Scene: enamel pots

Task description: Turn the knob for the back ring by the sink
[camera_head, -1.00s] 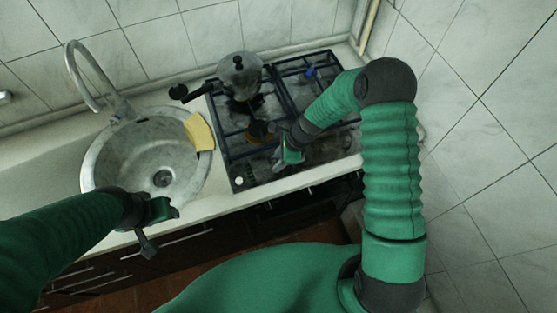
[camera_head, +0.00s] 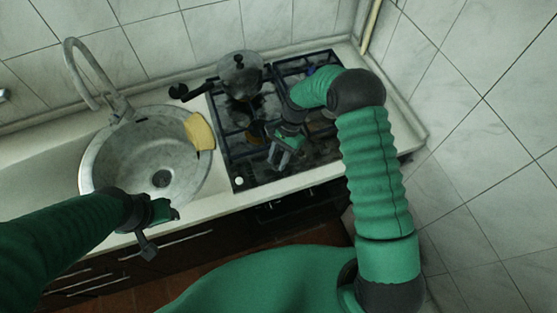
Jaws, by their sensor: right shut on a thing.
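The gas hob (camera_head: 230,150) is set in the counter to the right of the sink (camera_head: 100,165). A small white knob (camera_head: 239,181) shows at its front left corner. My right gripper (camera_head: 274,160) is low over the front middle of the hob. It is shut on what seems to be a hob knob, which its fingers mostly hide. The back ring by the sink is hidden under a metal pot (camera_head: 240,72). My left gripper (camera_head: 162,230) is open and empty, in front of the sink and the counter edge.
The pot's dark handle (camera_head: 180,92) points left toward the sink. A yellow cloth (camera_head: 199,131) lies on the sink's right rim. A curved tap (camera_head: 75,70) rises behind the sink. The tiled wall (camera_head: 490,130) closes off the right side.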

